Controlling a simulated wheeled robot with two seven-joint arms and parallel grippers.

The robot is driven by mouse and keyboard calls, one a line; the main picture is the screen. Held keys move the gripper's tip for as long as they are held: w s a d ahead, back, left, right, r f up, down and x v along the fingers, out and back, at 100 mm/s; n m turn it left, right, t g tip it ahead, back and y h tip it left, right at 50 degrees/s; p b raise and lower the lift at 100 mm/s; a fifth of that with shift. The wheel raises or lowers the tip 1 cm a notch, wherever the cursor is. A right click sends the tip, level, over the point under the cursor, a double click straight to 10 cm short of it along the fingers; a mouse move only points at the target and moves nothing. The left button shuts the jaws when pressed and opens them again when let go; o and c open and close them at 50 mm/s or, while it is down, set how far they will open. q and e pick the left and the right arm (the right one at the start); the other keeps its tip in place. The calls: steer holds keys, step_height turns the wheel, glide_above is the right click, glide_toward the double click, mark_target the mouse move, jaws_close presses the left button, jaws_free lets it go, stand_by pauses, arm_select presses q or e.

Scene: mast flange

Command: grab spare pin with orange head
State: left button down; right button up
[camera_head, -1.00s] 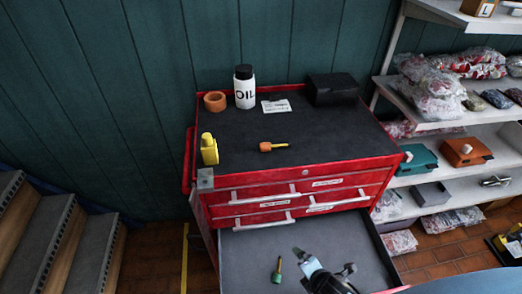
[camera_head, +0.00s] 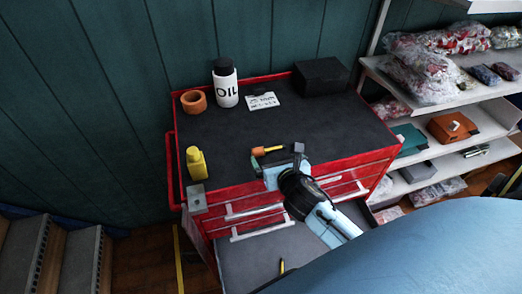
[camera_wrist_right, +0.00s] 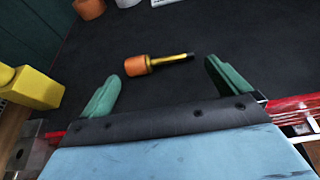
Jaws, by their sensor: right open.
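The pin with the orange head (camera_head: 266,150) lies on its side on the dark top of the red tool cabinet (camera_head: 225,135). Its yellow shank points right. In the right wrist view the pin (camera_wrist_right: 152,63) lies ahead of and between the two green fingertips. My right gripper (camera_head: 279,159) is open and empty at the front edge of the cabinet top, just in front of the pin. It also shows in the right wrist view (camera_wrist_right: 165,85). My left gripper is not in view.
A yellow bottle (camera_head: 196,163) stands at the front left of the top. An orange ring (camera_head: 193,102), a white oil bottle (camera_head: 225,85), a label card (camera_head: 263,101) and a black box (camera_head: 321,80) are at the back. An open drawer (camera_head: 255,262) lies below.

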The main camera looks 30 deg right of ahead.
mark_target(269, 149)
steer(key=shift+r+x, duration=0.1)
steer(key=shift+x, duration=1.4)
steer(key=shift+r+x, duration=0.15)
steer(key=shift+x, duration=1.35)
steer(key=shift+w, duration=0.1)
steer(key=c, duration=0.7)
